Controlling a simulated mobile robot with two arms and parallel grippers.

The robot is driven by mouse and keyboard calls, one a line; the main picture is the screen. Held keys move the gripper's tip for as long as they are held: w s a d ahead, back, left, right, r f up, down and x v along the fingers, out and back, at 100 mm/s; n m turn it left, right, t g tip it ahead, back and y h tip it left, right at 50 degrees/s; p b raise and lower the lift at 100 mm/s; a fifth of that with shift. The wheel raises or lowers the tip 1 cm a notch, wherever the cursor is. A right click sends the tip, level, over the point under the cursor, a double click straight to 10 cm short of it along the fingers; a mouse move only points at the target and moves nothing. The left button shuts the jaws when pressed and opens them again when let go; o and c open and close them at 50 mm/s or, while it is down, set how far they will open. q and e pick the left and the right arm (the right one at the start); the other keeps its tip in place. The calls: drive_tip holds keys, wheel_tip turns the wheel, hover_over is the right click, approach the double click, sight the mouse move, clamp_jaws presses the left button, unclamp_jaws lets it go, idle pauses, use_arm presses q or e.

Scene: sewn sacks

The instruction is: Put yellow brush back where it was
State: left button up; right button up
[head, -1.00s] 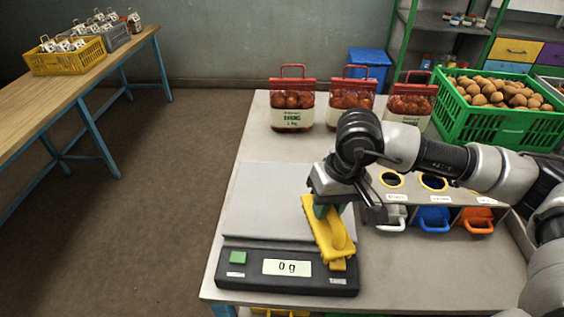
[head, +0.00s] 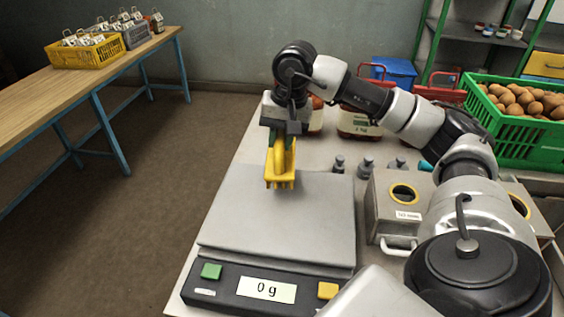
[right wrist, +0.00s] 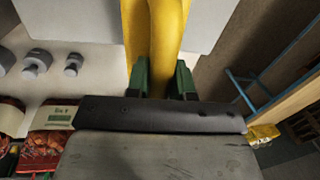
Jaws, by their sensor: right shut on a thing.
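My right gripper (head: 281,136) is shut on the yellow brush (head: 281,165), which hangs below it over the back part of the scale (head: 300,215). The brush appears clear of the platform, and the display (head: 267,289) reads 0 g. In the right wrist view the green fingers (right wrist: 161,82) sit on both sides of the yellow brush (right wrist: 156,35), whose far end is cut off by the frame. My left gripper is not in view.
Several small grey weights (head: 365,168) stand right of the scale. A grey box with round holes (head: 385,215) is beside them. Bagged red goods (head: 358,122) stand behind, partly hidden by my arm. A green crate (head: 535,150) is at right. A wooden table (head: 100,70) stands left.

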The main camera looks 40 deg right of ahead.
drive_tip(key=s+d+r+m+b, duration=0.1)
drive_tip(key=s+d+m+b, duration=0.15)
drive_tip(key=d, duration=0.35)
drive_tip(key=s+d+r+m+b, duration=0.1)
drive_tip(key=d+m+b, duration=0.15)
drive_tip(key=d, duration=0.35)
drive_tip(key=shift+m+t+h, duration=0.4)
drive_tip(key=shift+m, duration=0.1)
drive_tip(key=w+f+p, duration=0.1)
drive_tip(key=w+f, duration=0.2)
drive_tip(key=w, duration=0.1)
drive_tip(key=w+a+f+p, duration=0.1)
drive_tip(key=w+f, duration=0.3)
drive_tip(key=w+f+p, duration=0.2)
drive_tip(key=w+f, duration=0.1)
drive_tip(key=shift+w+a+f, duration=0.3)
drive_tip(key=shift+w+a, duration=0.1)
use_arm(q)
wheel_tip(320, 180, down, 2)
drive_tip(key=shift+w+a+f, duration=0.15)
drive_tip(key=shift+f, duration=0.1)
use_arm(e)
drive_tip(key=o, duration=0.4)
drive_tip(key=shift+f, duration=0.15)
drive_tip(key=o, duration=0.4)
